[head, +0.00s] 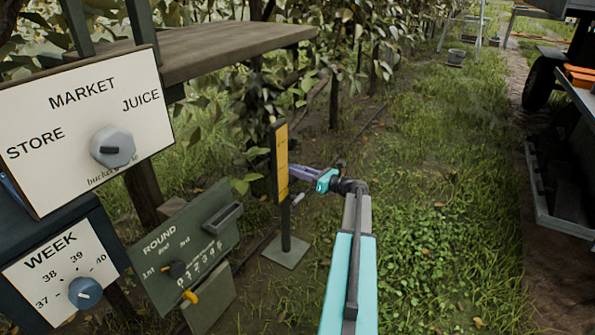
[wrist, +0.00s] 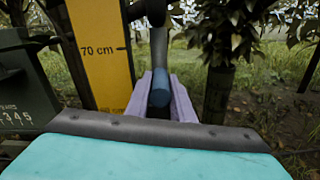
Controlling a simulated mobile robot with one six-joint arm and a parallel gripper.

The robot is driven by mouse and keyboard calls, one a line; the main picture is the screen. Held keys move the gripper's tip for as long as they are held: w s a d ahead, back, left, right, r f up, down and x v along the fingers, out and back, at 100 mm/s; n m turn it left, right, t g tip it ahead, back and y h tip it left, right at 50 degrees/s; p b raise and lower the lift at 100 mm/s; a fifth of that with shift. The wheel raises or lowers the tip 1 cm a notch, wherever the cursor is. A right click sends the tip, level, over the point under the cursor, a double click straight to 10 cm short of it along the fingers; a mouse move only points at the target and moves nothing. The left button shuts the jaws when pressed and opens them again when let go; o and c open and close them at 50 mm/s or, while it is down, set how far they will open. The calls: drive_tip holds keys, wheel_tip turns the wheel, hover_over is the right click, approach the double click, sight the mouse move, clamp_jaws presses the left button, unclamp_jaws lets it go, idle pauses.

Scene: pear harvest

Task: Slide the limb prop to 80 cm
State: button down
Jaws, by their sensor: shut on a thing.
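The limb prop's yellow scale board (head: 281,160) stands upright on a dark post with a flat square foot (head: 287,252). In the wrist view the scale (wrist: 103,75) shows a "70 cm" mark and a "60 cm" mark lower down. A blue grip (wrist: 160,88) on a dark bar stands just right of the scale. My gripper (wrist: 162,95) has its lilac fingers shut on this grip, one at each side. In the picture the grip sits below the 70 cm line; the exact reading cannot be told. In the head view my gripper (head: 300,174) is beside the scale's right edge.
Signs with dials stand at the left: a market board (head: 85,130), a week dial (head: 62,275) and a green round-counter box (head: 185,240). A wooden shelf (head: 220,50) is above them. Foliage is behind the prop. A cart (head: 565,110) stands at the right; the grass between is open.

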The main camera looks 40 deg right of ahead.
wheel_tip(320, 180, up, 21)
drive_tip(key=p, duration=1.8)
hover_over(297, 137)
drive_tip(key=shift+w+d+f, duration=0.15)
drive_tip(key=shift+f, duration=0.05)
drive_tip(key=c, duration=1.8)
unclamp_jaws()
drive_tip(key=shift+r, duration=0.15)
drive_tip(key=shift+c, duration=0.2)
drive_tip(key=shift+f, duration=0.2)
drive_tip(key=shift+s, duration=0.2)
drive_tip(key=v, duration=1.3)
drive_tip(key=shift+s+p, duration=0.25)
drive_tip(key=shift+p, duration=0.15)
